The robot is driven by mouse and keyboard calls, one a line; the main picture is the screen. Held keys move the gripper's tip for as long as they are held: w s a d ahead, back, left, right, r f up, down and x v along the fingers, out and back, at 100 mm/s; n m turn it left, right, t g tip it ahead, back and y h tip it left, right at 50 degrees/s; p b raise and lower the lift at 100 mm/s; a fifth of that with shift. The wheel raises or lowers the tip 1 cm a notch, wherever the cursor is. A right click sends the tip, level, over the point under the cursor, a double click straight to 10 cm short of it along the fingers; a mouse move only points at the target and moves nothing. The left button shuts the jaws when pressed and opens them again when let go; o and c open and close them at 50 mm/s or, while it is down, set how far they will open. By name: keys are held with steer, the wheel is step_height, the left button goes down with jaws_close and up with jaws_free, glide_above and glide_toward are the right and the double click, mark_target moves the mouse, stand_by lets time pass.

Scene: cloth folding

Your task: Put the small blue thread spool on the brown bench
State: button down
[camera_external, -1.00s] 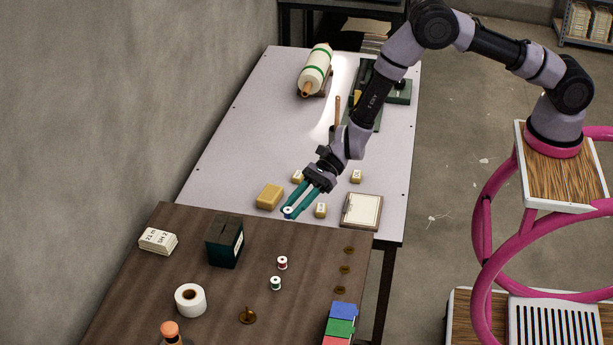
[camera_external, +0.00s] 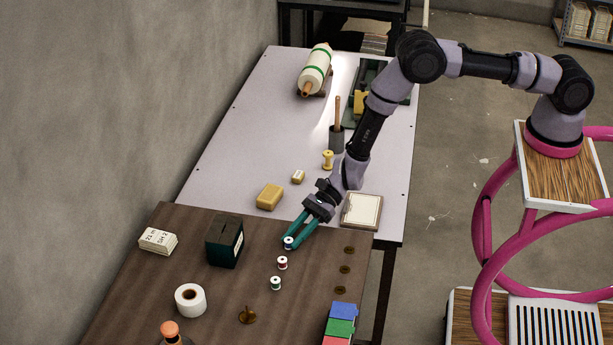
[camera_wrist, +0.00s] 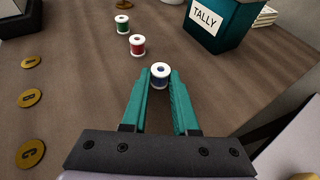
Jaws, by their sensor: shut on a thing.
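My gripper (camera_external: 293,242) is shut on the small blue thread spool (camera_external: 288,243), which has white ends. In the wrist view the blue spool (camera_wrist: 160,76) sits upright between the teal fingertips (camera_wrist: 159,82). The brown bench (camera_external: 215,292) is beneath it, and the spool is over the bench's far part, near the edge by the pale table. I cannot tell whether the spool touches the bench top. The red spool (camera_external: 282,263) and the green spool (camera_external: 275,283) stand on the bench, in a rough line with the blue one.
A dark green tally box (camera_external: 225,241) stands left of the gripper. The pale table (camera_external: 240,150) lies behind.

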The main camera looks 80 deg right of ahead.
steer(key=shift+f, duration=0.15)
steer(key=c, duration=0.7)
jaws_free()
